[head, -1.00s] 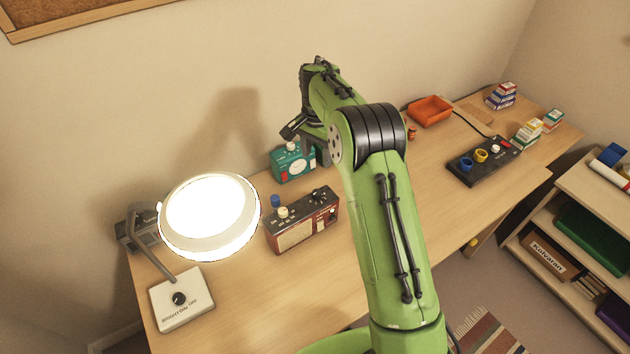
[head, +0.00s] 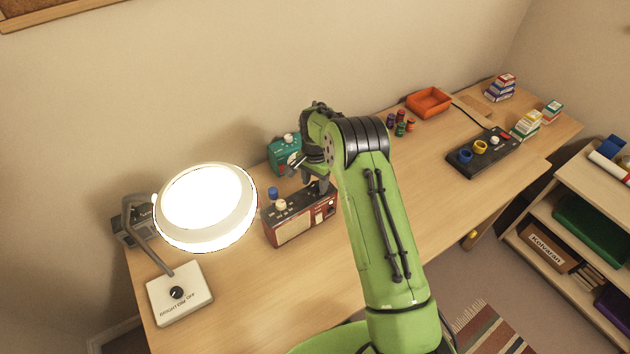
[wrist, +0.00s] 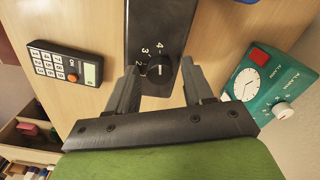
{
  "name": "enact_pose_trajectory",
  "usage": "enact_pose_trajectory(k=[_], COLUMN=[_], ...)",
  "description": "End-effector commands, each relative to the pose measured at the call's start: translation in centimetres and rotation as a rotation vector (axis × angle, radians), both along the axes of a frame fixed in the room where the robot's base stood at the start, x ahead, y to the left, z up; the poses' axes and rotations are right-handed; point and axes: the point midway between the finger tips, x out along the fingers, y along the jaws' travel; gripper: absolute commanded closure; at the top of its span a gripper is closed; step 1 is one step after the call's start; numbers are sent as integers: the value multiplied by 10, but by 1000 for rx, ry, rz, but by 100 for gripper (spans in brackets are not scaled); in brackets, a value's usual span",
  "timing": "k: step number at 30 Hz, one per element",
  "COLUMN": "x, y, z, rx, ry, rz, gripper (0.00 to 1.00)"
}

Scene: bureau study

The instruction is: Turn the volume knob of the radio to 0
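The radio (head: 290,229) is a red-brown box with a dark top and pale front grille on the desk, beside the lamp. My gripper (head: 318,178) is above its right end and hides part of its top in the head view. In the wrist view the radio's black top (wrist: 157,18) carries a round black knob (wrist: 158,71) with white numerals 2, 3 and 4 beside it. My gripper (wrist: 161,72) is open, with one finger on each side of the knob. Contact with the knob cannot be told. Any lower numerals are hidden, and the pointer's exact setting is unclear.
A teal alarm clock (head: 284,153) stands behind the radio; it is close to my right finger in the wrist view (wrist: 266,85). A keypad device (wrist: 65,66) lies left there. The lit lamp (head: 207,205) stands left of the radio. Desk in front is clear.

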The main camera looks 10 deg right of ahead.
Motion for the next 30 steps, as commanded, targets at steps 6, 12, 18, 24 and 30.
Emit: enact_pose_trajectory(k=[6,12,18,24,30], x=[0,0,0,0,0], y=[0,0,0,0,0], z=[0,1,0,0,-1], rx=[0,0,1,-1,0], ry=[0,0,-1,-1,0], rz=[0,2,36,140,311], gripper=[83,100,100,100,100])
